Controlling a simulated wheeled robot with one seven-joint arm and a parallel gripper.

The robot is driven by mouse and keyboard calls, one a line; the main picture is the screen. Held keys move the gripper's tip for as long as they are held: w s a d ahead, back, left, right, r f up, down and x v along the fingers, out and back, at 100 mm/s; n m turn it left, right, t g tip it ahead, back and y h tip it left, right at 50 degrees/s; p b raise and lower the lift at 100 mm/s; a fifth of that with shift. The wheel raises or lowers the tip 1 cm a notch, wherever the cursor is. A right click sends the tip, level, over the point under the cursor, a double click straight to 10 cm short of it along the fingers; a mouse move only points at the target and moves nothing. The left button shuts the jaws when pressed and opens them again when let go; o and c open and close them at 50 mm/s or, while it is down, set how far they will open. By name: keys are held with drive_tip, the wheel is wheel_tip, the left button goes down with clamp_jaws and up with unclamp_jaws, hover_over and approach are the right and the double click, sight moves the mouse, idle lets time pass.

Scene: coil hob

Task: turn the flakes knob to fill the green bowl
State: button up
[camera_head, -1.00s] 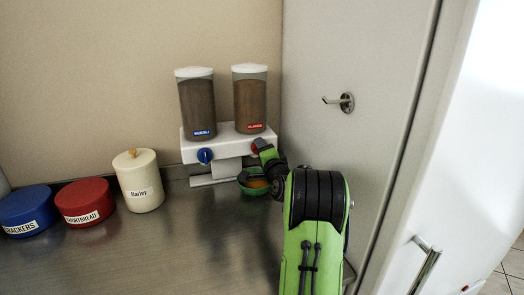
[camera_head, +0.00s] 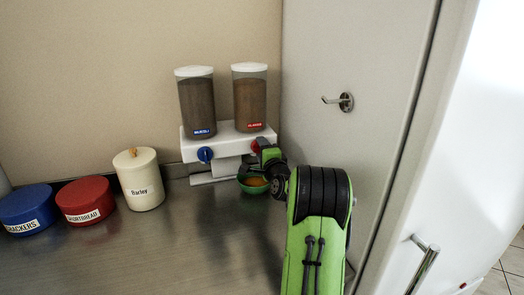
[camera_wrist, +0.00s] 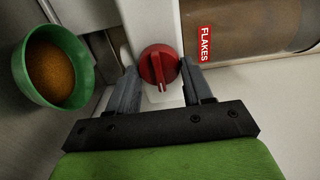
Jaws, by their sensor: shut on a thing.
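The red flakes knob (camera_wrist: 158,65) sits on the white dispenser base under the container labelled FLAKES (camera_wrist: 245,25); in the head view this is the right-hand container (camera_head: 250,100). My gripper (camera_wrist: 160,78) has one finger on each side of the knob and is shut on it. In the head view my gripper (camera_head: 260,147) partly hides the knob. The green bowl (camera_wrist: 28,75) stands below the dispenser, beside my gripper, with orange-brown flakes (camera_wrist: 58,77) in it. It also shows in the head view (camera_head: 245,186), partly behind my arm.
The muesli container (camera_head: 198,105) and its blue knob (camera_head: 205,154) are to the left. A barley jar (camera_head: 139,180), a red shortbread tin (camera_head: 85,201) and a blue crackers tin (camera_head: 27,209) stand further left. A wall with a hook (camera_head: 346,102) is close on the right. The front counter is clear.

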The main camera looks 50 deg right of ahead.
drive_tip(key=o, duration=1)
drive_tip(key=b+v, duration=0.3)
drive_tip(key=v, duration=1.2)
drive_tip(key=shift+s+a, duration=0.15)
drive_tip(key=shift+s, duration=0.25)
